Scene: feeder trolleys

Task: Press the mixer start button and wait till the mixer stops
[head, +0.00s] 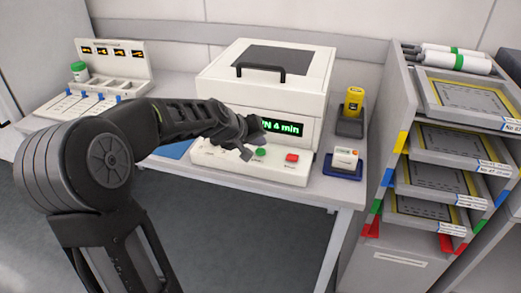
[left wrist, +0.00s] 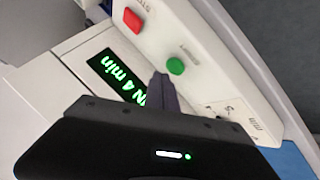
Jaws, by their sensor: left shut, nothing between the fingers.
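The mixer (head: 262,90) is a white box with a dark lid window and a black handle, standing on the bench. Its green display (head: 282,127) reads "N 4 min" at its visible end; my arm hides the start of the text. The green start button (head: 260,152) and the red stop button (head: 291,157) sit on the front panel. My left gripper (head: 246,152) is shut and empty, just left of the green button. In the left wrist view its fingertips (left wrist: 160,80) are close to the green button (left wrist: 175,66); I cannot tell whether they touch it.
A yellow jar (head: 353,102) and a small white box (head: 345,159) stand right of the mixer. A trolley with tray shelves (head: 440,140) is at the right. A rack with a green-lidded jar (head: 79,71) is at the left. My right gripper is out of view.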

